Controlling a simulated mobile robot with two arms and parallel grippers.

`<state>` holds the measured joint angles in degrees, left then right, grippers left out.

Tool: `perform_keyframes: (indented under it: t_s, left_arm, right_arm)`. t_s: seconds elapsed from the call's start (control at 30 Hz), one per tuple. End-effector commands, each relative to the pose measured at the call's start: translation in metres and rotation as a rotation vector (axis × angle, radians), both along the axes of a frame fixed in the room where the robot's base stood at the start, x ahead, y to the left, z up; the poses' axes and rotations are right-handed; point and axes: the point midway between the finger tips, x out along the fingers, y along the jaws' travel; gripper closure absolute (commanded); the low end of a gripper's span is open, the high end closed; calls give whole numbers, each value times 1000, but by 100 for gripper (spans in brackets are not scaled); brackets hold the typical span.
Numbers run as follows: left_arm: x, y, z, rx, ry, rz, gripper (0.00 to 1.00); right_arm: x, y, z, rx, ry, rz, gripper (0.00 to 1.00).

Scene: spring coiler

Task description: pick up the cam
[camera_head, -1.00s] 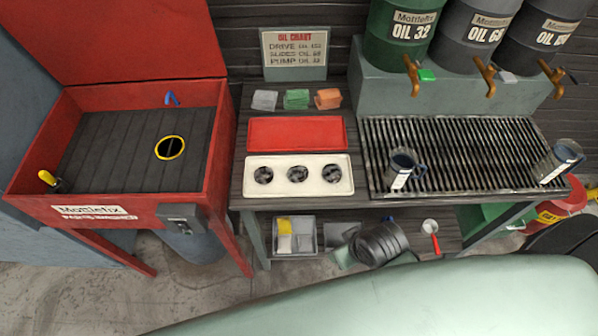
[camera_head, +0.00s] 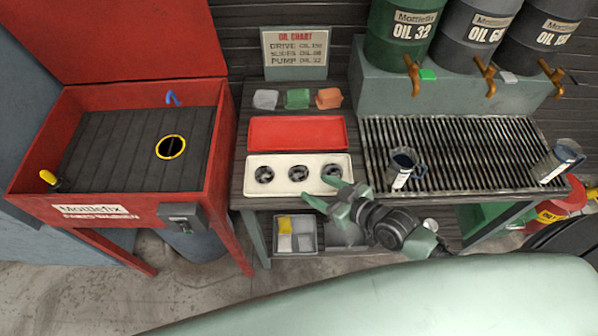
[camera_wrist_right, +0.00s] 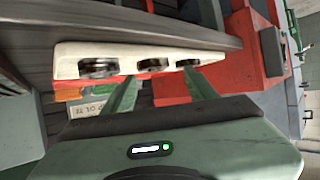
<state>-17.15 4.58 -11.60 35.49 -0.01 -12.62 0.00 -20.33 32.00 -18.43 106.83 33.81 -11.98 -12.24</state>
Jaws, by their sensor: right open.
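Three dark round metal parts sit in a row in a cream tray (camera_head: 281,161) on the bench: a left one (camera_head: 264,175), a middle one (camera_head: 298,173) and a right one (camera_head: 331,171). They look alike at this size, so I cannot tell which is the cam. My right gripper (camera_head: 320,193) is open and empty, at the tray's front edge near the right part. In the right wrist view, its two green fingers (camera_wrist_right: 160,76) point toward the cream tray (camera_wrist_right: 120,53), with the parts beyond the fingertips. My left gripper is out of view.
A red tray (camera_head: 298,133) lies behind the cream one, with grey, green and orange cloths (camera_head: 297,98) further back. A red parts washer (camera_head: 85,199) stands at left. A drip grate (camera_head: 460,165) with two jugs is at right. A bin (camera_head: 283,250) sits below.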

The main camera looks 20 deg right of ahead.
Motion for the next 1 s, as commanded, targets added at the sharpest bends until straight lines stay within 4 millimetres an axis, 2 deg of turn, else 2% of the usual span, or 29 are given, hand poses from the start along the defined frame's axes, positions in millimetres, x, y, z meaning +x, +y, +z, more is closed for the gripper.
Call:
perform_keyframes:
  t_s: [0.1,0.2,0.7,1.0]
  left_arm:
    - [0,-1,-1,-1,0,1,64]
    - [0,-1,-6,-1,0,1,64]
    - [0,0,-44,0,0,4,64]
    - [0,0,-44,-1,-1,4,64]
  right_arm:
    - [8,-9,1,10,-39,-13,43]
    - [15,-9,-3,13,-50,-17,43]
    - [69,20,-24,15,-52,-19,43]
    - [74,22,-24,12,-49,-17,43]
